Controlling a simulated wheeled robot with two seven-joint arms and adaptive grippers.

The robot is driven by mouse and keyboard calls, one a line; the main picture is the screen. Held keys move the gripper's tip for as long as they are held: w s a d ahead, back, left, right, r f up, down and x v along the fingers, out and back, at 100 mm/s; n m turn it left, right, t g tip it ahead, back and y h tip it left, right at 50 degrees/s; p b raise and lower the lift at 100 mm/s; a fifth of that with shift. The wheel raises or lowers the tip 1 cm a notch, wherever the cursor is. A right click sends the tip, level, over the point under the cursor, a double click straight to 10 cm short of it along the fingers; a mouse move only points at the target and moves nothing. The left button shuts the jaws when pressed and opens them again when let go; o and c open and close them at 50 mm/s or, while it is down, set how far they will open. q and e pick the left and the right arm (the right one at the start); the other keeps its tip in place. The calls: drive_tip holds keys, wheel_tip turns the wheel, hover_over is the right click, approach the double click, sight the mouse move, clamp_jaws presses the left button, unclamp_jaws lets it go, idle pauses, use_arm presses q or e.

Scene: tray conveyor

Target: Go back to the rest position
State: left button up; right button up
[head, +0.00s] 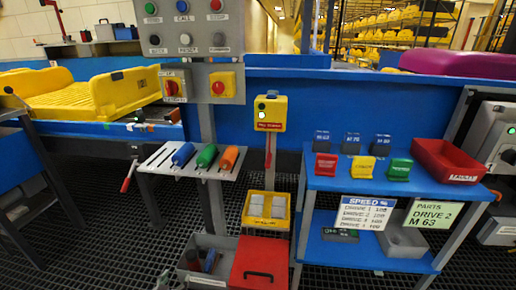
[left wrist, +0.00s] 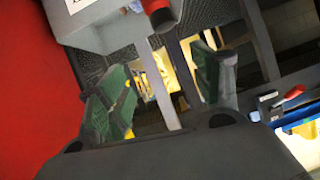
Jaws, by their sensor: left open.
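My left gripper (left wrist: 162,92) shows in the left wrist view. Its two fingers with dark green pads stand wide apart, and I see nothing held between them. Behind the gap are dark floor grating, a grey post and a bright yellowish patch. I cannot make out either gripper in the head view. My right gripper shows in neither view.
A blue shelf stand (head: 313,183) with small colored blocks and a red bin (head: 447,160) stands at the right. A grey control panel (head: 188,30) is upper middle. A red box (head: 259,263) is below. In the left wrist view a large red surface (left wrist: 35,90) is close at left.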

use_arm(q)
drive_tip(key=s+d+r+g, duration=0.4)
drive_tip(key=s+r, duration=0.3)
drive_tip(key=s, duration=0.3)
drive_tip(key=s+d+r+g, duration=0.5)
drive_tip(key=s+r, duration=0.1)
drive_tip(key=s, duration=0.4)
drive_tip(key=shift+s+d+r+p, duration=0.15)
drive_tip(key=shift+d+r+p, duration=0.05)
drive_tip(key=shift+r+p, duration=0.15)
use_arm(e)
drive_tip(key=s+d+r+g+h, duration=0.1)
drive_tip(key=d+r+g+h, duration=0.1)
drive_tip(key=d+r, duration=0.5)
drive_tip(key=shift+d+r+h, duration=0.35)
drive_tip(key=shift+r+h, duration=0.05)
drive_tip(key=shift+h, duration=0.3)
use_arm(q)
drive_tip(key=shift+w+f+p, duration=0.4)
drive_tip(key=shift+p, duration=0.75)
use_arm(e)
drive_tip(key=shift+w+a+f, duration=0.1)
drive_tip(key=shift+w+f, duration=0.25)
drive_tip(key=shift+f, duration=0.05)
